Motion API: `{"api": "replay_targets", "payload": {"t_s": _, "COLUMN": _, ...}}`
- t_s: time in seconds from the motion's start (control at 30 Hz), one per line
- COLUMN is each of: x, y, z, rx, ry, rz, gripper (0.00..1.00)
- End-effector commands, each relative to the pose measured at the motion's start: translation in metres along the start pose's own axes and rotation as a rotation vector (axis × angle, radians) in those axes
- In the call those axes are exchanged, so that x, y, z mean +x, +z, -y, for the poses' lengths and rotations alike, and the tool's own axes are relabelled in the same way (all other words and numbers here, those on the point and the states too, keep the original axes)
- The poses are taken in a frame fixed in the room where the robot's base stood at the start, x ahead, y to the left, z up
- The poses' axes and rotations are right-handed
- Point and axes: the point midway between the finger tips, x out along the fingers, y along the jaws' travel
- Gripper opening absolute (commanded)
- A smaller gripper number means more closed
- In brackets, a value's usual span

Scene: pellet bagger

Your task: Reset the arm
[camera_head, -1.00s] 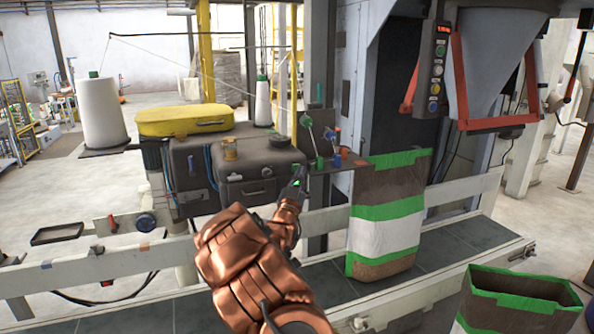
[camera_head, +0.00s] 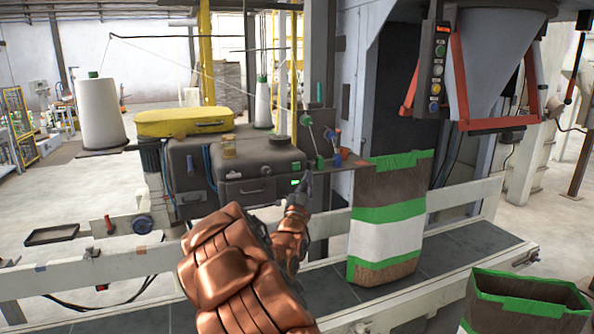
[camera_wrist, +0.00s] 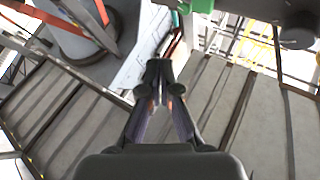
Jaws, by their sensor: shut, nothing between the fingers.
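My copper-coloured arm reaches up from the bottom of the head view. My gripper (camera_head: 306,183) is at its end, in front of the dark sewing unit (camera_head: 240,170) and left of the standing bag. In the wrist view my gripper (camera_wrist: 159,88) has its dark fingertips together, with nothing between them. The conveyor slats (camera_wrist: 70,120) show below and beside the fingers.
A filled bag with green and white bands (camera_head: 390,215) stands on the conveyor (camera_head: 450,262). A second, open bag (camera_head: 525,295) is at lower right. A button panel (camera_head: 437,70) hangs by the filling spout (camera_head: 490,60).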

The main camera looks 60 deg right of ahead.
Motion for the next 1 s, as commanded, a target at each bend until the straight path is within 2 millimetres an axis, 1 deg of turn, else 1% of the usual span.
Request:
{"api": "replay_targets", "payload": {"t_s": 0.43, "x": 0.000, "y": 0.000, "z": 0.001, "rx": 0.001, "ry": -0.001, "rz": 0.001, "gripper": 0.00}}
{"api": "replay_targets", "payload": {"t_s": 0.57, "x": -0.002, "y": 0.002, "z": 0.009, "rx": 0.009, "ry": -0.003, "rz": 0.042, "gripper": 0.00}}
{"api": "replay_targets", "payload": {"t_s": 0.67, "x": -0.008, "y": 0.008, "z": 0.024, "rx": 0.022, "ry": -0.007, "rz": 0.132, "gripper": 0.00}}
{"api": "replay_targets", "payload": {"t_s": 0.77, "x": -0.022, "y": 0.017, "z": 0.046, "rx": 0.037, "ry": -0.017, "rz": 0.264, "gripper": 0.00}}
{"api": "replay_targets", "payload": {"t_s": 0.87, "x": -0.042, "y": 0.026, "z": 0.069, "rx": 0.043, "ry": -0.038, "rz": 0.404, "gripper": 0.00}}
{"api": "replay_targets", "payload": {"t_s": 0.97, "x": -0.070, "y": 0.035, "z": 0.092, "rx": 0.044, "ry": -0.067, "rz": 0.549, "gripper": 0.00}}
{"api": "replay_targets", "payload": {"t_s": 1.0, "x": -0.082, "y": 0.037, "z": 0.100, "rx": 0.040, "ry": -0.081, "rz": 0.607, "gripper": 0.00}}
